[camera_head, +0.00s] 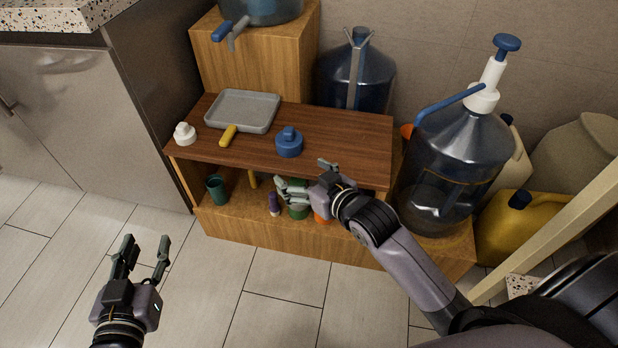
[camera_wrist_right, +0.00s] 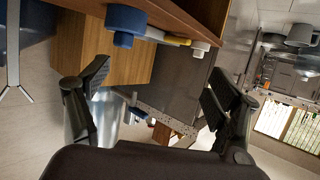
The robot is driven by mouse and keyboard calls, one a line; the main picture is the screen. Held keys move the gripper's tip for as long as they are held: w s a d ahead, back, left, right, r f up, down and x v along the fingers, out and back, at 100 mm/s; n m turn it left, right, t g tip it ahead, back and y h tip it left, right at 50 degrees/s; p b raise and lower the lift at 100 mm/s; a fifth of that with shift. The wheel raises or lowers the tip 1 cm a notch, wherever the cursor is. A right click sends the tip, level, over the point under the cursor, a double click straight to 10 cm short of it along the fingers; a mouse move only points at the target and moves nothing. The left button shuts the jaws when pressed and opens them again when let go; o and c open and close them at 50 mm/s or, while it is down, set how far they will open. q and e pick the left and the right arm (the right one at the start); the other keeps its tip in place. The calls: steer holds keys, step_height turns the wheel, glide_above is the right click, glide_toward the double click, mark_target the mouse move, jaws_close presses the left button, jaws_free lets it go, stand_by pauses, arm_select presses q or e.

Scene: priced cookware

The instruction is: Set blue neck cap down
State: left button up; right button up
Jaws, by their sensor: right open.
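The blue neck cap (camera_head: 289,143) stands on the brown wooden shelf top (camera_head: 350,150), near its front edge, with nothing gripping it. It also shows at the top of the right wrist view (camera_wrist_right: 125,22). My right gripper (camera_head: 304,178) is open and empty, just in front of the shelf's front edge and apart from the cap. Its two spread fingers show in the right wrist view (camera_wrist_right: 155,90). My left gripper (camera_head: 147,246) is open and empty above the tiled floor at the lower left.
A grey tray (camera_head: 243,110), a yellow-handled item (camera_head: 228,136) and a white cap (camera_head: 185,134) share the shelf top. A green cup (camera_head: 216,189) and other small items stand on the lower shelf. A large pump bottle (camera_head: 455,165) stands right of the shelf top; another bottle (camera_head: 335,85) stands behind.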

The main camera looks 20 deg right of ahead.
steer(key=s+a+r+t, duration=0.1)
steer(key=s+a+r, duration=0.2)
steer(key=s, duration=0.6)
steer(key=shift+s+r, duration=0.35)
steer(key=shift+r, duration=0.6)
